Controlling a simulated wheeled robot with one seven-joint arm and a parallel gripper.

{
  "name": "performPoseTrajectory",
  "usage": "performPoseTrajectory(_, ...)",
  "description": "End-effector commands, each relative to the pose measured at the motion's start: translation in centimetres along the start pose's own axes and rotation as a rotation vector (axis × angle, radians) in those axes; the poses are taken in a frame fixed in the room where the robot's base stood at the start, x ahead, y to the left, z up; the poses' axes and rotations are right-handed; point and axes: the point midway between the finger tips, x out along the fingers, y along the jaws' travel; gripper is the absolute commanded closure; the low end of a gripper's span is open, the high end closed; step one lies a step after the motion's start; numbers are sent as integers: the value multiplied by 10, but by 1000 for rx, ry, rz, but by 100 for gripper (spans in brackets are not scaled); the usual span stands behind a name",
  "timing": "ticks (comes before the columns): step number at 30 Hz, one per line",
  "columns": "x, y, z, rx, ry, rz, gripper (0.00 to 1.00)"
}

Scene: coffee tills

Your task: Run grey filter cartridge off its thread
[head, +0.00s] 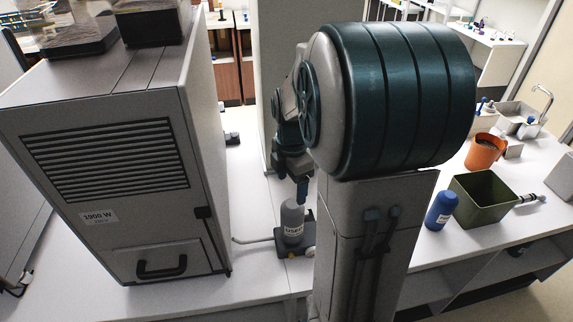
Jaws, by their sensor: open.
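The grey filter cartridge (292,221) stands upright on a dark grey base (307,239) on the white counter, with a white label on its lower front. A hose runs from the base to the left. My gripper (300,188) points down just above the cartridge's top, close to its right side. One dark blue finger shows clearly; the other is hard to make out. The jaws are open, and the cartridge is not held. Whether a finger touches it I cannot tell. My own arm and column hide the counter to the right of the base.
A large grey machine (105,170) marked 1900 W stands close on the left. At right are a blue labelled cylinder (440,211), a green bin (478,212), an orange jug (484,152) and a sink with a tap (543,98). The counter's front left strip (215,290) is clear.

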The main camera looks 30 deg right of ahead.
Motion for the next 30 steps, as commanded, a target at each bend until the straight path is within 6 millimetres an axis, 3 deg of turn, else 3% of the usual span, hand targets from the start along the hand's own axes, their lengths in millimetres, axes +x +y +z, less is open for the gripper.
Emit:
performPoseTrajectory(8,12,4,8,-85,4,-11,25)
performPoseTrajectory(25,97,3,7,-82,4,-11,25)
performPoseTrajectory(26,95,3,7,-82,4,-10,28)
performPoseTrajectory(30,90,3,7,-82,3,-9,64)
